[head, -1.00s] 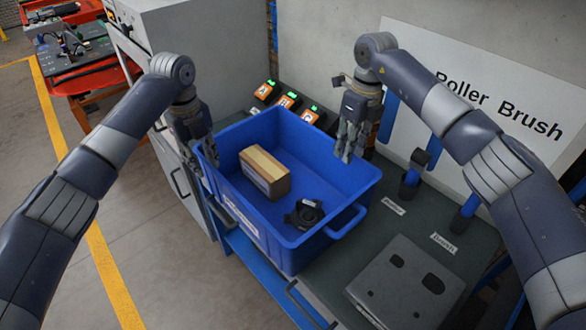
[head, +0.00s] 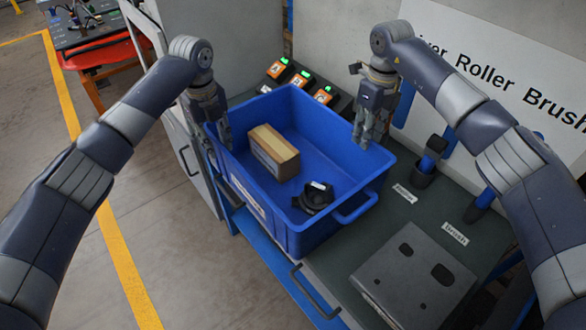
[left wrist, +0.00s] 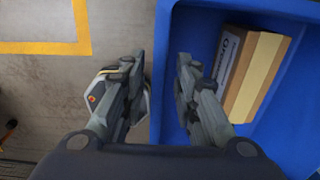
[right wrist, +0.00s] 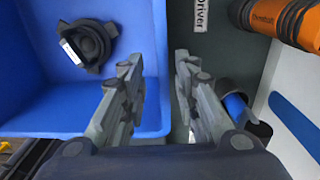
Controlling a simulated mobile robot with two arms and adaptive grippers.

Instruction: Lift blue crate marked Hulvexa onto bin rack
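A blue crate (head: 340,178) stands on a dark worktop, with a white label (head: 248,201) on its near side too small to read. Inside lie a brown and cream box (head: 273,152) and a black round part (head: 313,196). My left gripper (head: 217,138) is at the crate's left wall. In the left wrist view its fingers (left wrist: 155,75) are apart, one on each side of the wall. My right gripper (head: 368,133) is at the opposite wall. In the right wrist view its fingers (right wrist: 160,75) are apart with the wall between them. I cannot identify a bin rack.
A row of orange-faced devices (head: 300,82) stands behind the crate. Upright tools in holders (head: 428,165) and a grey metal case (head: 414,280) are on the worktop to the right. An orange cart (head: 95,50) is at the far left. The floor at left is clear.

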